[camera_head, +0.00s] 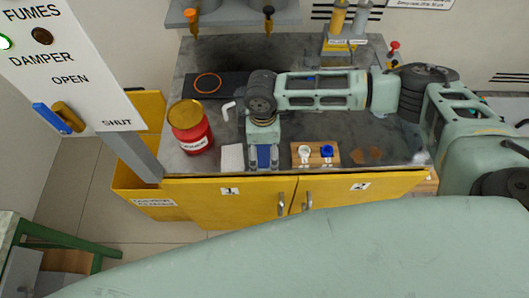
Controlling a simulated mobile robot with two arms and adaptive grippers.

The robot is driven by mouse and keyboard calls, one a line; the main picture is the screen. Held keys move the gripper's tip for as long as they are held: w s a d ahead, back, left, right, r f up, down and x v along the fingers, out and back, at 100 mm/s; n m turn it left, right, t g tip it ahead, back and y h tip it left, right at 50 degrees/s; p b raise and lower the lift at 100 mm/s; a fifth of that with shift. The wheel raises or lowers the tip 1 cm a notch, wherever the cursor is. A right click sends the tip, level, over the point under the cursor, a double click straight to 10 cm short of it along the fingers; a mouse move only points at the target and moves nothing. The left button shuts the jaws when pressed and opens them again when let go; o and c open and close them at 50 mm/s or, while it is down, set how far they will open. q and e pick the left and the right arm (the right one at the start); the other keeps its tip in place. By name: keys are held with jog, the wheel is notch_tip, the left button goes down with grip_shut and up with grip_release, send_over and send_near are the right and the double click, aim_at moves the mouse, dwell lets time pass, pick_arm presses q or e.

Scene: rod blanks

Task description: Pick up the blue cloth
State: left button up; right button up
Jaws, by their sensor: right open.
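My right gripper (264,160) points down over the front edge of the grey worktop, its jaws open. A blue patch (263,154) shows between and under its fingers. It looks like the blue cloth, mostly hidden by the gripper. I cannot tell whether the fingers touch it. A white folded cloth (232,157) lies just left of the gripper. My left gripper is not in view.
A red tin (191,128) with a yellow lid stands at the left. A white bent piece (228,110) lies behind. Yellow cupboards (235,203) are below.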

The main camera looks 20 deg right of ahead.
notch_tip(320, 180, down, 2)
jog(key=shift+f, duration=0.3)
jog(key=c, duration=1.1)
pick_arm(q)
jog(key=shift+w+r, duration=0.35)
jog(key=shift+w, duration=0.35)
pick_arm(e)
jog(key=shift+r, duration=0.1)
jog(key=shift+w+r, duration=0.1)
jog(key=shift+r, duration=0.4)
notch_tip(320, 180, up, 3)
jog(key=shift+f+b, duration=0.1)
jog(key=shift+b, duration=0.45)
pick_arm(q)
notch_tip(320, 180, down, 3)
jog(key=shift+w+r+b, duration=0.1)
jog(key=shift+b, duration=0.7)
pick_arm(e)
jog(key=s+d+r, duration=0.4)
jog(key=s+d, duration=0.1)
jog(key=s+d+r, duration=0.3)
jog(key=shift+s, duration=0.25)
